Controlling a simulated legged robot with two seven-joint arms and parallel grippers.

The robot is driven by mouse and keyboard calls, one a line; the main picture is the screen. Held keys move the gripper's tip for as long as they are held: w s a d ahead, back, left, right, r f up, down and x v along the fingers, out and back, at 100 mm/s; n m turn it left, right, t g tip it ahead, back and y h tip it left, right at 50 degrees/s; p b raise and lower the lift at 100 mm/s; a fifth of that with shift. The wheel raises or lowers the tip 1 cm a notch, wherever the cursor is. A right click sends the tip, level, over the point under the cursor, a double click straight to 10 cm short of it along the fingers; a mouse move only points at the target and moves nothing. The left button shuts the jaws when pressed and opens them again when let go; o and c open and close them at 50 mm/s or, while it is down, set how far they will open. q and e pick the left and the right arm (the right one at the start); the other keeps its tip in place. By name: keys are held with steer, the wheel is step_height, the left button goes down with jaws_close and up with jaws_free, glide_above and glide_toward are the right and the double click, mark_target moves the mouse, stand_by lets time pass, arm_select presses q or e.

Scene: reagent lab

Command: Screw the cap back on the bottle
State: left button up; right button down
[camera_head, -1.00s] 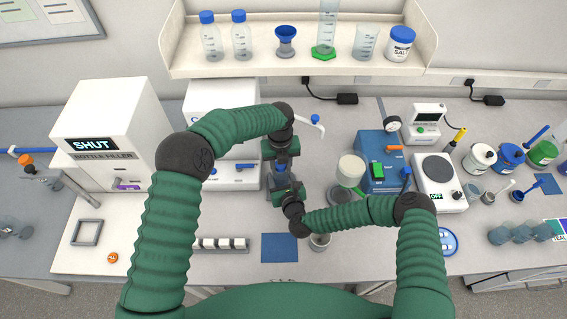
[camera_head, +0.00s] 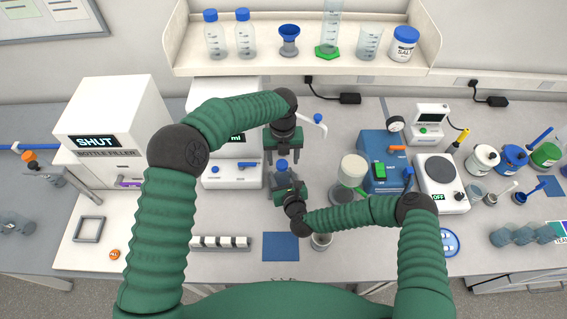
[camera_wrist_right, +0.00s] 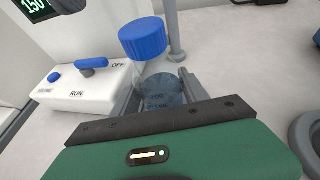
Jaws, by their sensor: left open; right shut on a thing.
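The bottle (camera_wrist_right: 160,92) is clear and stands upright between the fingers of my right gripper (camera_wrist_right: 162,88), which is shut on it. Its blue cap (camera_wrist_right: 143,38) sits at the top of the bottle in the right wrist view; how tightly it is seated I cannot tell. In the head view the blue cap (camera_head: 282,165) shows between my two grippers. My left gripper (camera_head: 283,155) is open and empty, its fingers pointing down close to the cap. My right gripper (camera_head: 286,182) is just in front of it, and the bottle's body is mostly hidden there.
A white machine with a blue lever (camera_head: 248,164) stands left of the grippers. A blue mat (camera_head: 280,247) and a white-topped rack (camera_head: 222,242) lie in front. A blue device (camera_head: 378,150) and a balance or hotplate (camera_head: 440,185) stand right.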

steer(key=shift+f, duration=0.15)
arm_select(q)
step_height(320, 180, up, 8)
steer(key=shift+f, duration=0.2)
steer(key=shift+s, duration=0.1)
arm_select(e)
steer(key=shift+d, duration=0.1)
steer(key=c, duration=0.9)
jaws_free()
arm_select(q)
steer(key=shift+w, duration=0.2)
arm_select(e)
steer(key=o, duration=0.4)
steer(key=shift+w, duration=0.1)
arm_select(q)
step_height(320, 180, down, 4)
steer(key=b, duration=0.4)
steer(key=shift+s, duration=0.15)
steer(key=shift+f, duration=0.1)
arm_select(e)
steer(key=v, duration=1.6)
steer(key=shift+s, duration=0.35)
steer(key=shift+d, duration=0.15)
